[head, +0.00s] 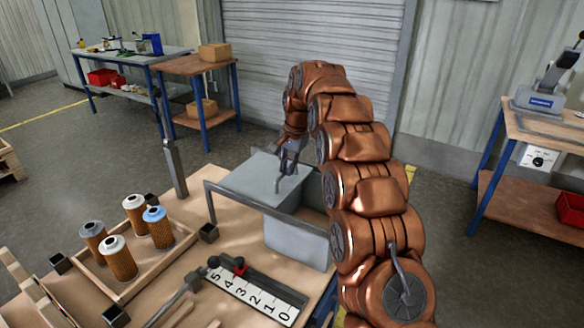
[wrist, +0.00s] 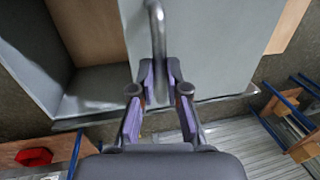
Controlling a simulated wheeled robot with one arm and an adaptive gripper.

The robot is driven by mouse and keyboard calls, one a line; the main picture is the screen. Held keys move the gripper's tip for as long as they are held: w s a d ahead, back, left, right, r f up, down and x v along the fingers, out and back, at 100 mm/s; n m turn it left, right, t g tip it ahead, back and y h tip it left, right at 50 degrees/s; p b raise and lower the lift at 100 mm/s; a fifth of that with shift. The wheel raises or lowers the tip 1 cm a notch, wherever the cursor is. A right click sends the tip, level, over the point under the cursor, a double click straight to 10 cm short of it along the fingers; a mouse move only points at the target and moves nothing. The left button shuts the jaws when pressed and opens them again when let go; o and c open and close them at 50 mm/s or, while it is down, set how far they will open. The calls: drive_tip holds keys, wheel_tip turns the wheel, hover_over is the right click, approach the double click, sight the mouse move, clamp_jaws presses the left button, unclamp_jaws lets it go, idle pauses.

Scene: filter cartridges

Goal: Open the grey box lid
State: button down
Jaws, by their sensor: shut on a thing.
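The grey box (head: 297,244) stands at the right end of the wooden workbench. Its flat grey lid (head: 262,181) sits over the far part of the box, with a dark gap along its near right side. In the wrist view the lid (wrist: 215,45) fills the upper middle, and part of the box's inside (wrist: 98,85) shows open to its left. My gripper (head: 287,170) is above the lid. In the wrist view my gripper (wrist: 159,90) is shut on the lid's bent metal handle (wrist: 156,30). The handle's lower end is hidden between the fingers.
A wooden tray (head: 180,250) with several filter cartridges (head: 122,258) is left of the box. A numbered scale (head: 255,297) lies near the bench's front. Side tables stand farther back.

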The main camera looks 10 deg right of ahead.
drive_tip(key=shift+w+a, duration=0.55)
drive_tip(key=shift+a, duration=0.05)
drive_tip(key=c, duration=1.2)
unclamp_jaws()
drive_tip(key=shift+r, duration=0.1)
drive_tip(key=r, duration=0.4)
drive_tip(key=d+r, duration=0.1)
drive_tip(key=r, duration=0.1)
drive_tip(key=shift+s, duration=0.35)
drive_tip(key=shift+s+r, duration=0.15)
drive_tip(key=shift+r, duration=0.45)
